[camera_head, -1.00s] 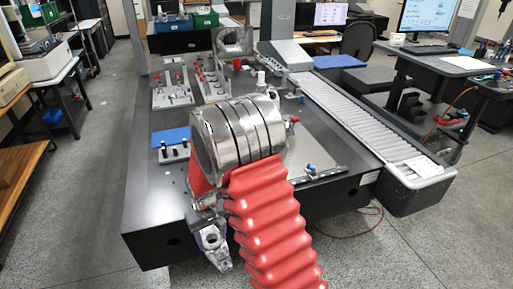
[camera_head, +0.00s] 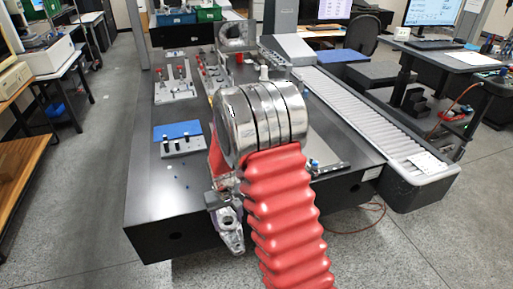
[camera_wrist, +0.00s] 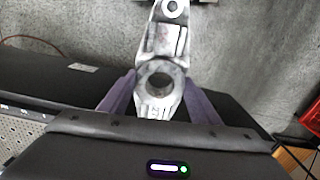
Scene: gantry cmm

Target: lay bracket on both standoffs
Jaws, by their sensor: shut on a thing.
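The bracket (camera_head: 230,232) is a grey metal casting with holes. It hangs in front of the dark table's near edge in the head view. In the wrist view the bracket (camera_wrist: 165,42) points away from me, with a large round hole near my gripper (camera_wrist: 157,92). The purple fingers are shut on its near end, one on each side. My gripper (camera_head: 221,195) is partly hidden behind my arm in the head view. A block with several dark pegs (camera_head: 183,147) sits on the table's left part. I cannot tell which posts are the standoffs.
The dark table (camera_head: 150,205) has bare room at its front left. A blue pad (camera_head: 178,129) lies behind the pegged block. Fixtures with red-topped parts (camera_head: 177,86) stand farther back. A roller conveyor (camera_head: 365,122) runs along the right side. My arm covers the table's middle.

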